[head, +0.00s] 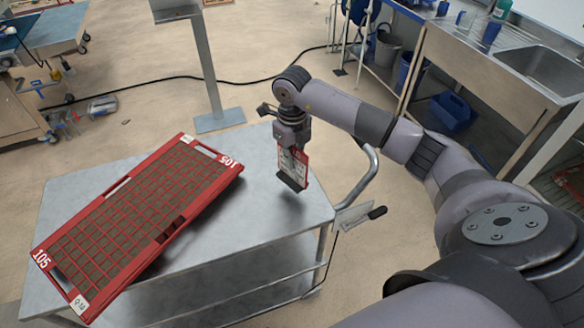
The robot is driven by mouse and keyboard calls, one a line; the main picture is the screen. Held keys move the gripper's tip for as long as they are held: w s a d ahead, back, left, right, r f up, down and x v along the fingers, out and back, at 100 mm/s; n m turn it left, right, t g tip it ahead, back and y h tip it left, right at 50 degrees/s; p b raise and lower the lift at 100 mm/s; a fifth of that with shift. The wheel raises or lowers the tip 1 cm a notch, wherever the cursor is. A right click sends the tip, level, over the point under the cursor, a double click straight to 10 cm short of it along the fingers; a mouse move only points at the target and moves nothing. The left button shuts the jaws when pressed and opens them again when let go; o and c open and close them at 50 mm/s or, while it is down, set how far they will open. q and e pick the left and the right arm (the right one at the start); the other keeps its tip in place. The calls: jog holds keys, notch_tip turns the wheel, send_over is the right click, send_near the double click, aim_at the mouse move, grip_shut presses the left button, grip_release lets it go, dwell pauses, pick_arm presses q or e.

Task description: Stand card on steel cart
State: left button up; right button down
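The steel cart (225,227) stands in front of me with a flat grey top. A red-edged card (295,166) with a white printed face and a dark foot is upright over the right part of the cart top. My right gripper (292,141) comes down from above and is shut on the card's upper edge. A shadow lies near the card's foot; I cannot tell whether the foot touches the cart. My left gripper is not in view.
A red seed tray (215,152) with dark cells fills the left of the cart top. The cart's bent handle (372,170) rises at its right end. Bare cart top lies between tray and card. A sink bench (480,75) stands back right, and a grey post (207,70) behind.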

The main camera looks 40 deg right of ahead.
aim_at(292, 178)
notch_tip(292, 178, down, 4)
jog(key=shift+f+p, duration=0.1)
jog(key=shift+p, duration=0.35)
jog(key=shift+f, duration=0.3)
jog(key=shift+f, duration=0.15)
jog(key=c, duration=1.8)
grip_release()
